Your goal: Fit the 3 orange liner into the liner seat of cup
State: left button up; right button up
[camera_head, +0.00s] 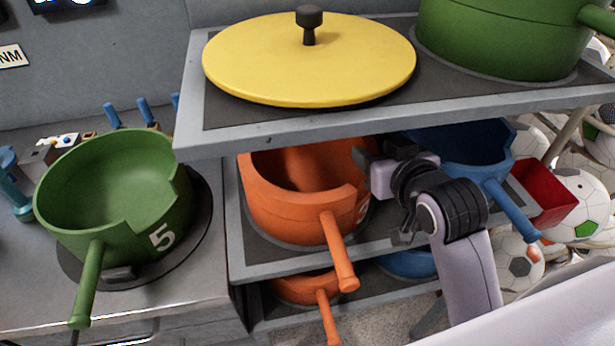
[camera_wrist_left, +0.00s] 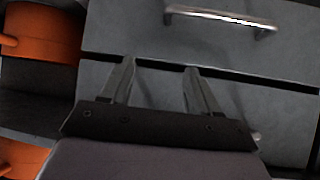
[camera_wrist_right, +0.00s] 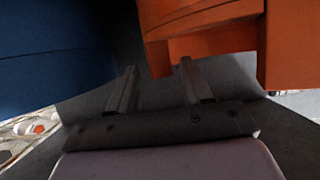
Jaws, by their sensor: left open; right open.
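The orange liner (camera_head: 285,213) is a round, open pot with a notched rim and a handle toward me. It sits on the middle shelf; its number is partly cut off by its curve. My right gripper (camera_head: 366,163) is open at the liner's right side. In the right wrist view, part of the orange liner (camera_wrist_right: 205,45) shows between and beyond my open right fingertips (camera_wrist_right: 155,72); I cannot tell whether they touch it. My left gripper (camera_wrist_left: 160,78) is open and empty before grey drawers. I cannot identify the cup or its liner seat.
A green pot marked 5 (camera_head: 110,200) stands on the left counter. A yellow lid (camera_head: 310,75) and another green pot (camera_head: 500,40) are on the top shelf (camera_head: 240,140), above the liner. A blue pot (camera_head: 470,155) stands close right; another orange pot (camera_head: 303,288) is below.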

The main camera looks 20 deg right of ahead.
aim_at(370, 145)
jog(key=shift+x, duration=1.6)
jog(key=shift+d, duration=0.1)
grip_shut()
